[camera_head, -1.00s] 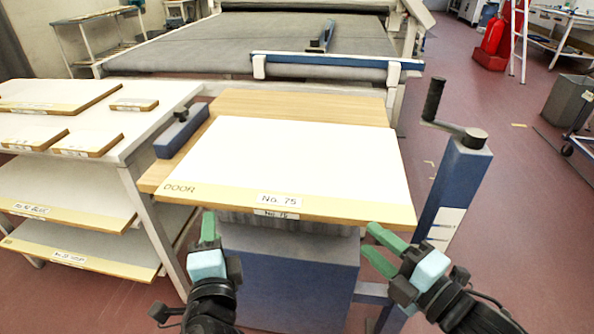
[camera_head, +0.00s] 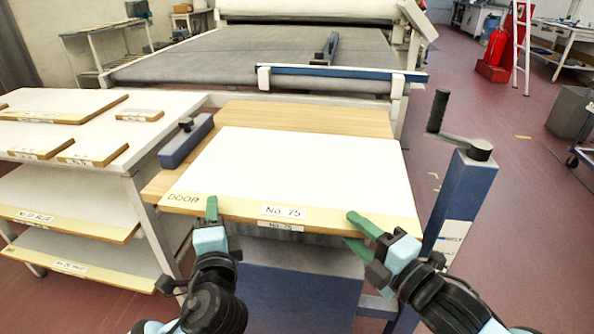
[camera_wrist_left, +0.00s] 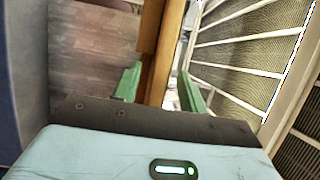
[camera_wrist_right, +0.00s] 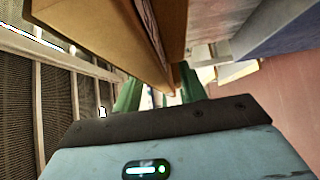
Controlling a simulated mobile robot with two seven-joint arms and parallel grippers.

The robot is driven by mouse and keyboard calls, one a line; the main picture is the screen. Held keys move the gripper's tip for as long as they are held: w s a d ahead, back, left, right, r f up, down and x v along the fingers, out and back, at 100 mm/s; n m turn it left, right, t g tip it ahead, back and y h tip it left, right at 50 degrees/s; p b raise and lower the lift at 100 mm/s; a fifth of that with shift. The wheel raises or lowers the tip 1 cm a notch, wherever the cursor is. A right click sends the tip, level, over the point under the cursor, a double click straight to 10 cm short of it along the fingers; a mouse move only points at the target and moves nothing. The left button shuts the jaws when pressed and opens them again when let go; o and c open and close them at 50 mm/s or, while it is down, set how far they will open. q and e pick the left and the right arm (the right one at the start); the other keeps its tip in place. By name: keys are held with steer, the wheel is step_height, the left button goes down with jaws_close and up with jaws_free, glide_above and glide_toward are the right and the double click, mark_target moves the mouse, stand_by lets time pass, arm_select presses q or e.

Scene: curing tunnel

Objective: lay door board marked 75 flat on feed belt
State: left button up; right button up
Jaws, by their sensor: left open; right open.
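The door board marked No. 75 (camera_head: 300,170) lies flat, white face up, on a wood-topped blue stand (camera_head: 310,118) in the head view. Its tan front edge faces me. The grey feed belt (camera_head: 230,52) lies beyond the stand. My left gripper (camera_head: 212,212) is open at the left part of the board's front edge. One finger shows above the edge; the other is hidden below. In the left wrist view the edge (camera_wrist_left: 160,65) is between the fingers. My right gripper (camera_head: 354,232) is open at the right part of that edge, which also shows in the right wrist view (camera_wrist_right: 150,45).
A blue stop block (camera_head: 186,141) sits at the stand's left. A crank post (camera_head: 462,195) rises to the right. A white shelf table (camera_head: 60,135) with several smaller boards stands left. A blue-and-white bar (camera_head: 335,74) crosses the belt's near end.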

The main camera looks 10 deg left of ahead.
arm_select(q)
steer(key=shift+x, duration=0.85)
arm_select(e)
steer(key=shift+x, duration=0.85)
arm_select(q)
jaws_close()
arm_select(e)
jaws_close()
arm_select(q)
steer(key=shift+r, duration=0.25)
arm_select(e)
steer(key=shift+r, duration=0.25)
